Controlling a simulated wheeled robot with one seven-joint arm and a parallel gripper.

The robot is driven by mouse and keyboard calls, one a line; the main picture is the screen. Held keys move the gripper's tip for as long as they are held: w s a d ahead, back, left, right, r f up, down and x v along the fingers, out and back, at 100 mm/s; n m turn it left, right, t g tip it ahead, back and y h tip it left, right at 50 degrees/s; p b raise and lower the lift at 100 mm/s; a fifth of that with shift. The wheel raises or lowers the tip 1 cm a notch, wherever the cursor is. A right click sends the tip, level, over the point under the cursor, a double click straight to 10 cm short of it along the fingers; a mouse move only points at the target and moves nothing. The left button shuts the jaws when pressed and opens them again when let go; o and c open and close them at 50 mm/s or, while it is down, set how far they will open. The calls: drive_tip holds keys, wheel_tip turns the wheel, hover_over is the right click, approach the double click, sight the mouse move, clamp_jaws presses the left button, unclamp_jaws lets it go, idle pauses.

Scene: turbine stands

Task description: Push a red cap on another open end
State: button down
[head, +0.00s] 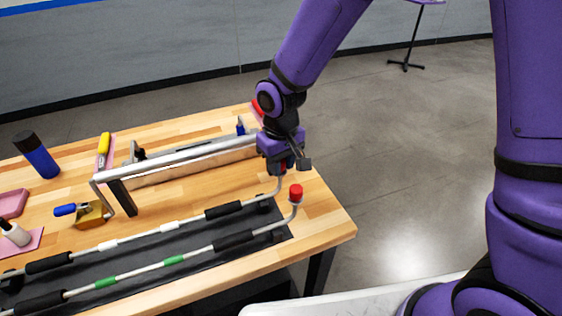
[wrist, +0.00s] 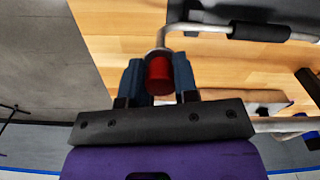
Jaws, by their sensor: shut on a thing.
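My gripper (head: 291,165) is over the right end of the work table, at the upturned end of the rear metal tube (head: 281,184). In the wrist view my gripper (wrist: 159,78) is shut on a red cap (wrist: 159,76), with a finger on each side. The bent tube (wrist: 175,29) runs right up to the cap; I cannot tell how far the cap is over its end. In the head view this cap is mostly hidden by the gripper. Another red cap (head: 296,191) sits on the upturned end of the front tube (head: 294,212).
The tubes, with black sleeves (head: 234,241) and green and white bands, lie over a dark mat (head: 190,262). A metal frame (head: 180,160) stands behind them. A blue bottle (head: 42,160) and a blue-handled tool (head: 85,212) are at left. Bare wood (head: 330,222) shows at right.

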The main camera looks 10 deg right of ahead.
drive_tip(key=shift+s+d+f, duration=0.1)
drive_tip(key=shift+s+f, duration=0.1)
drive_tip(key=shift+f, duration=0.2)
drive_tip(key=c, duration=1)
unclamp_jaws()
drive_tip(key=o, duration=0.4)
drive_tip(key=shift+w, duration=0.1)
drive_tip(key=shift+c, duration=0.2)
drive_tip(key=shift+r, duration=0.1)
drive_tip(key=shift+r, duration=3.55)
